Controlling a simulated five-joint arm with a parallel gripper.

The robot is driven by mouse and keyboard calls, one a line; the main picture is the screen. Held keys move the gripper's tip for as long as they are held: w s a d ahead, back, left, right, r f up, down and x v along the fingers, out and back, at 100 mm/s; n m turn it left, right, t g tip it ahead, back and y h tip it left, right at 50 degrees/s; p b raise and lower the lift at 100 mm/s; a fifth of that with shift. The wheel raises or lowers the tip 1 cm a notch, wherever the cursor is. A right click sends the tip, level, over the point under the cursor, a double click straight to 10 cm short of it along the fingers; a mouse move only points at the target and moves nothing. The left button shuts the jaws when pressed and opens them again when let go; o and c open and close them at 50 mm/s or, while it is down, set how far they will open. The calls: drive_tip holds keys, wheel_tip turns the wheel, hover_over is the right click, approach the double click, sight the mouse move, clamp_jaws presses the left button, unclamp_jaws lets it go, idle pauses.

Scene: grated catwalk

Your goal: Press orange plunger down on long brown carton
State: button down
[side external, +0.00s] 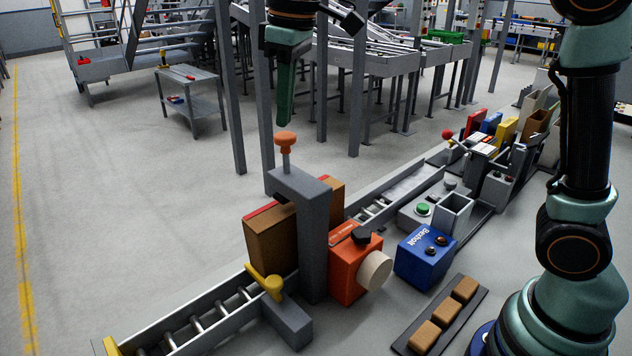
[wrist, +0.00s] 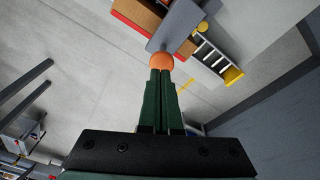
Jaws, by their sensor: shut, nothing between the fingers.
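The orange plunger (side external: 286,142) stands upright on top of a grey post-and-arm stand (side external: 312,230), with its thin stem showing below the knob. The long brown carton (side external: 272,240) with a red stripe stands on the roller track beneath the stand's arm, partly hidden by the post. My gripper (side external: 287,122) points down, shut and empty, with its green fingertips just above the plunger knob. In the wrist view the plunger knob (wrist: 162,62) shows right at the fingertips (wrist: 160,72); I cannot tell whether they touch. The carton (wrist: 140,14) shows partly beyond the stand arm.
An orange box (side external: 352,268) with a cream knob and a blue box (side external: 424,256) stand right of the post. A yellow-handled lever (side external: 266,284) sits in front. A dark tray (side external: 438,316) holds brown blocks. Grey uprights (side external: 262,90) stand behind; the floor at left is clear.

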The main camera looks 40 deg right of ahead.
sight(285, 134)
drive_tip(key=shift+f, duration=0.1)
idle(0.3)
drive_tip(key=shift+f, duration=1.6)
wheel_tip(285, 134, up, 10)
drive_tip(key=shift+f, duration=0.2)
idle(0.7)
drive_tip(key=shift+d, duration=0.1)
drive_tip(key=s+d+f+m+t, duration=0.4)
drive_tip(key=s+d+f+m, duration=0.2)
drive_tip(key=s+d+f, duration=0.5)
wheel_tip(285, 134, down, 4)
drive_tip(key=s, duration=0.2)
drive_tip(key=shift+s+d, duration=0.35)
drive_tip(key=shift+s, duration=0.05)
